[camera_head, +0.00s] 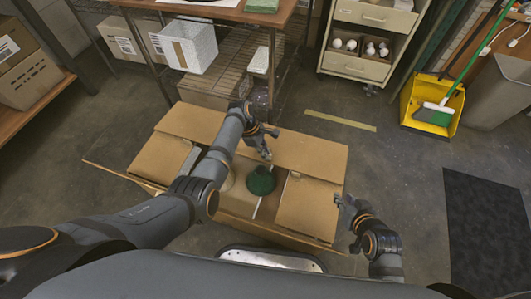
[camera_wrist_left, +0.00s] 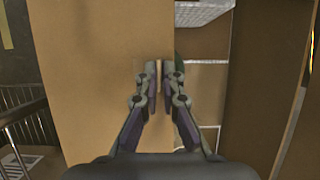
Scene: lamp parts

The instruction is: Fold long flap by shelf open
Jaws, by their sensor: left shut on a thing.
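An open cardboard box stands on the floor in the middle of the head view. Its long flap on the shelf side (camera_head: 300,152) runs along the far edge and also fills much of the left wrist view (camera_wrist_left: 100,110). My left gripper (camera_head: 267,156) is at that flap's inner edge, its fingers (camera_wrist_left: 160,72) close together with cardboard between them. The left short flap (camera_head: 158,158), right short flap (camera_head: 308,207) and near long flap (camera_head: 235,228) also show. My right gripper (camera_head: 344,202) is beside the box's right end; its finger gap is unclear.
A green lampshade (camera_head: 262,181) and a white rod lie inside the box. A wire shelf (camera_head: 238,62) under a table stands close behind the box. A drawer cabinet (camera_head: 362,40) is further back. The floor to the right is clear up to a dark mat (camera_head: 483,225).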

